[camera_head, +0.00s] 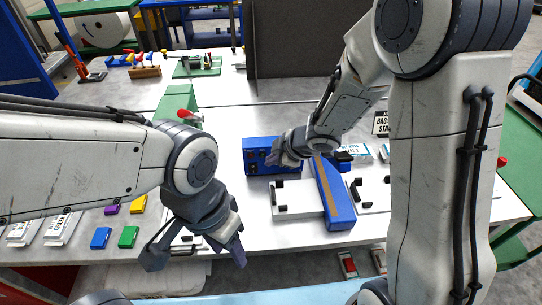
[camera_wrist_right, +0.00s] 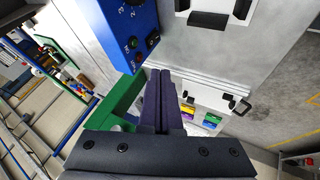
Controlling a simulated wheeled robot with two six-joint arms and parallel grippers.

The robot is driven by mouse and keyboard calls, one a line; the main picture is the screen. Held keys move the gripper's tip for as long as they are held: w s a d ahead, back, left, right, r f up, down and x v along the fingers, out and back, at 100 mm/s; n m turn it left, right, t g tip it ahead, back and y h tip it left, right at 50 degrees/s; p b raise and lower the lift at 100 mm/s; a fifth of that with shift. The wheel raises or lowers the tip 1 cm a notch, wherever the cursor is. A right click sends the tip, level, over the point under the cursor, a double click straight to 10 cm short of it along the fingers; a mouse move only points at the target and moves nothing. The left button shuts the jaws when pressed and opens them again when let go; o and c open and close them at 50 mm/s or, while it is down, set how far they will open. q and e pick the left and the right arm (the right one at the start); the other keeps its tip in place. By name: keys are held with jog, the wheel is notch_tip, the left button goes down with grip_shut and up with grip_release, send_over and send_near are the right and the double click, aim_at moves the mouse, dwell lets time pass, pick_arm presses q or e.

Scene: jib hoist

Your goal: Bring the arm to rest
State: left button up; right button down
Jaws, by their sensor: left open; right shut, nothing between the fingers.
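My left gripper (camera_head: 197,258) is open and empty over the front edge of the white table, at lower left. My right gripper (camera_head: 274,160) is at the blue control box (camera_head: 256,160) in the middle of the table; whether it touches the box cannot be told. In the right wrist view its dark fingers (camera_wrist_right: 163,85) are pressed together with nothing between them. The blue box with knobs (camera_wrist_right: 135,30) is beside them there. A blue bar with an orange stripe (camera_head: 338,205) lies right of the box. A green part (camera_head: 178,103) stands behind my left arm; a green frame (camera_wrist_right: 118,108) shows beside the fingers.
White plates with black handles (camera_head: 297,198) lie on the table. Small purple, yellow, blue (camera_head: 101,238) and green blocks lie at the front left. A dark grey panel (camera_head: 305,40) stands at the back.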

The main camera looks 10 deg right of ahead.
jog(key=s+r+m+g+h, duration=0.2)
jog(key=s+r+m+g, duration=0.1)
jog(key=s, duration=1)
jog(key=s+r+m+g+h, duration=0.1)
jog(key=s+r+m, duration=0.3)
jog(key=s, duration=1)
jog(key=shift+s+a+r+m+g+h, duration=0.2)
jog(key=shift+a+r+m+g+h, duration=0.2)
jog(key=shift+m+g, duration=0.6)
